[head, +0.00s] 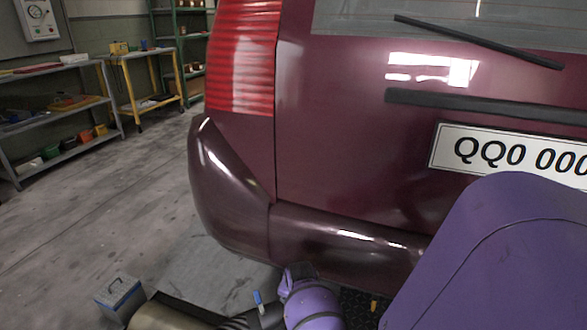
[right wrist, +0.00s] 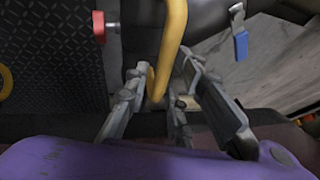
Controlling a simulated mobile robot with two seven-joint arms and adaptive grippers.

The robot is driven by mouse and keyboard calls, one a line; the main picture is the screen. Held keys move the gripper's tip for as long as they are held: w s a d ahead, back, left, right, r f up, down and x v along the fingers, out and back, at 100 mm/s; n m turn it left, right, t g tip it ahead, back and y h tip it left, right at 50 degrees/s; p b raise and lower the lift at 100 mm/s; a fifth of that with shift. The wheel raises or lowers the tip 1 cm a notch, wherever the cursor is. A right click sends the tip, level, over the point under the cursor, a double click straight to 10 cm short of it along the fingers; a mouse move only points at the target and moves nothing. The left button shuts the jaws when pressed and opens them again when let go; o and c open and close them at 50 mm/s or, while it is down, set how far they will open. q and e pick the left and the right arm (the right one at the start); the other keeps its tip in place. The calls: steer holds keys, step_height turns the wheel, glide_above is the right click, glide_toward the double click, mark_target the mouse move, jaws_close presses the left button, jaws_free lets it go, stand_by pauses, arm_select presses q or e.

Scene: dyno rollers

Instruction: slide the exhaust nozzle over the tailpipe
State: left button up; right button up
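The rear of a maroon car (head: 340,180) fills the head view. I cannot make out its tailpipe in either view. My right gripper (right wrist: 166,85) has its fingers on both sides of a yellow bar (right wrist: 173,35), which looks like a handle on a dark rounded body (right wrist: 215,18), possibly the exhaust nozzle. Whether the fingers press on the bar is unclear. A blue-tipped clip (right wrist: 240,45) is on that body, and it also shows in the head view (head: 257,297), left of my purple right wrist. The nozzle's mouth is hidden. My left gripper is not in view.
A small grey-blue box (head: 120,297) stands on the floor at lower left, beside a tan cylinder (head: 165,316). Black tread plate (right wrist: 55,70) with a red part (right wrist: 99,27) lies left in the wrist view. Shelves (head: 55,105) stand far left; floor between is clear.

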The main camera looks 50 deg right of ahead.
steer(key=shift+o, duration=0.5)
steer(key=shift+s+a+f, duration=0.1)
steer(key=shift+s+a+f, duration=0.1)
steer(key=shift+f, duration=0.05)
steer(key=shift+s+a+r, duration=0.1)
steer(key=shift+r, duration=0.4)
steer(key=v, duration=1.1)
steer(key=shift+r, duration=0.15)
